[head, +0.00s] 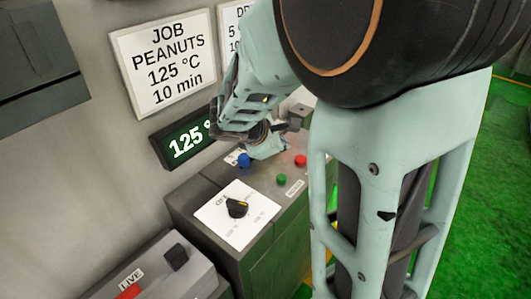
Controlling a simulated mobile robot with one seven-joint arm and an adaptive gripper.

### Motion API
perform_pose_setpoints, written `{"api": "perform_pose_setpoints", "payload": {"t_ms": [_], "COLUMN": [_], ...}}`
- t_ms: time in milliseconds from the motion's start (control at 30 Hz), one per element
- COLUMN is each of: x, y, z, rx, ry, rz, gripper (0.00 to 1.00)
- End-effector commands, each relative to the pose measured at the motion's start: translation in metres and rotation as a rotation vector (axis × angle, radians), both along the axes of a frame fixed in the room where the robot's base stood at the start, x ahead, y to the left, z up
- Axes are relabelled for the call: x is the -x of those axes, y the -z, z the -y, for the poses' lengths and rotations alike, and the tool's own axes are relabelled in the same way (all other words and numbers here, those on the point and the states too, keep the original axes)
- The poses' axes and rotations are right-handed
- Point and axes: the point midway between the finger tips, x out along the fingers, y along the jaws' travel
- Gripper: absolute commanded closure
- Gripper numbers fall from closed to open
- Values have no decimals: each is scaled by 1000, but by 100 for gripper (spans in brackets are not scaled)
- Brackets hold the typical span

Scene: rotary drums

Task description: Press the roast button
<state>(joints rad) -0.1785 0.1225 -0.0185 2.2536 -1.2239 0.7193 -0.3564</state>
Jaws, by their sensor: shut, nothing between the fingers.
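The control box has a blue button (244,160), a green button (281,180) and a red button (300,160) on its top. A small label (295,188) lies beside the green button, too small to read, so I cannot tell which button is roast. My gripper (268,150) is shut and empty over the back of the box top, between the blue and red buttons in the picture. I cannot tell whether its tip touches the surface. My arm hides the box's right part.
A black knob (237,208) sits on a white dial plate in front of the buttons. A display (184,143) reading 125 ° and a sign (163,62) reading "JOB PEANUTS 125 °C 10 min" are on the wall. A grey box marked LIVE (150,270) stands front left.

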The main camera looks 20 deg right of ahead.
Motion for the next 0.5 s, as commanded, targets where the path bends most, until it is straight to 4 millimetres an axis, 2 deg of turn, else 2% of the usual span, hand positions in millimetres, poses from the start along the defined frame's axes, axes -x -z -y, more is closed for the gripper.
{"api": "perform_pose_setpoints", "payload": {"t_ms": [267, 500], "x": [0, 0], "y": [5, 29], "z": [0, 0], "rx": [-1, -1], "ry": [1, 2], "rz": [0, -1], "gripper": [100, 100]}}
